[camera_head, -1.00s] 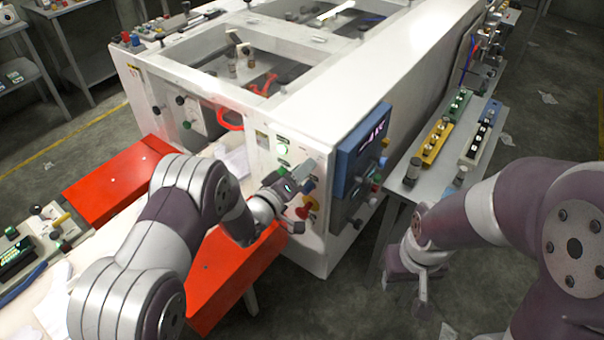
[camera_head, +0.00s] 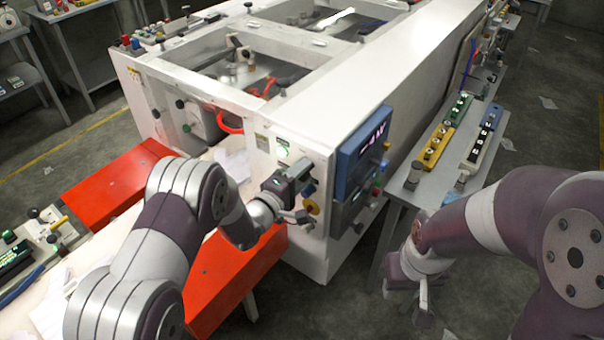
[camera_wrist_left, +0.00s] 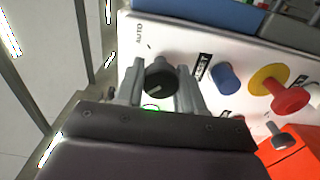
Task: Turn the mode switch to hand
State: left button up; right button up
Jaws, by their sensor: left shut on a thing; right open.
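The mode switch is a black round knob (camera_wrist_left: 161,77) on the white control panel (camera_wrist_left: 180,40) in the left wrist view. In the head view my left gripper (camera_head: 302,190) is at the machine's front face and hides the switch. I cannot read a hand label. My right gripper (camera_head: 408,294) hangs open and empty, right of the machine and away from the panel.
A blue display box (camera_head: 362,152) juts out right of the panel. An orange-red cover (camera_head: 235,275) lies below my left arm.

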dwell(0.5)
pick_arm(q)
jog(key=o, duration=1)
jog(key=shift+a, duration=0.2)
jog(key=shift+s, duration=0.1)
jog(key=b+v, duration=0.3)
jog(key=v, duration=0.9)
jog(key=shift+s+a, duration=0.15)
jog(key=shift+s, duration=0.05)
